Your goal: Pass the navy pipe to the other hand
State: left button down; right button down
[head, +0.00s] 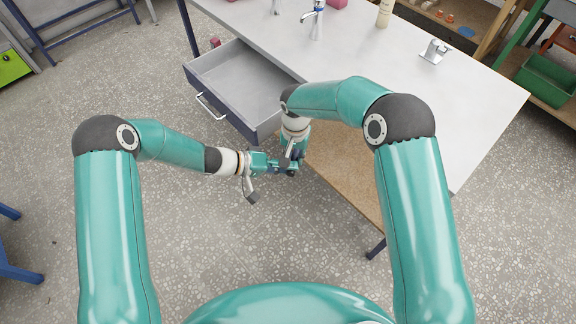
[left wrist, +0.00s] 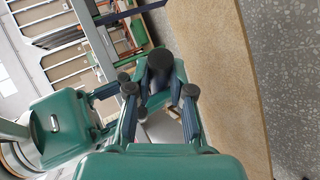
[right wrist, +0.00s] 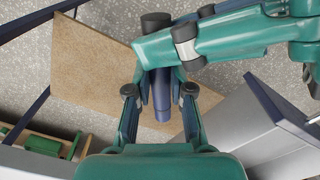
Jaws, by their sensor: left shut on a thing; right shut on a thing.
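The navy pipe (right wrist: 162,103) runs between the fingers of my right gripper (right wrist: 159,90) in the right wrist view, its dark end showing at the top. My left gripper (left wrist: 160,90) is also shut on the pipe; in the left wrist view the pipe's dark round end (left wrist: 160,60) faces the camera. In the right wrist view my left gripper crosses the pipe from the upper right, beyond my right fingertips. In the head view both grippers meet in front of the bench, and the pipe is mostly hidden by them.
A grey-topped bench (head: 440,95) with an open, empty-looking drawer (head: 238,80) lies just beyond the grippers. A brown lower shelf (head: 340,175) is close on their right. A tap (head: 316,18) and a chrome fitting (head: 435,50) stand on the bench.

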aim_at(294, 157)
jog(key=c, duration=1)
grip_release()
jog(key=shift+a+f, duration=0.1)
jog(key=shift+a, duration=0.05)
jog(key=shift+o, duration=0.2)
notch_tip(294, 157, up, 11)
jog(key=s+a+f+n+y, duration=0.1)
jog(key=s+a+n+y, duration=0.1)
jog(key=s+a+n, duration=0.55)
jog(key=s+d+f+m+y, duration=0.2)
jog(key=s+d+f+m, duration=0.4)
jog(key=s+d+f, duration=1)
notch_tip(294, 157, down, 4)
jog(key=shift+s+d+r+t, duration=0.1)
jog(key=shift+s+d+t, duration=0.25)
jog(key=shift+s, duration=0.7)
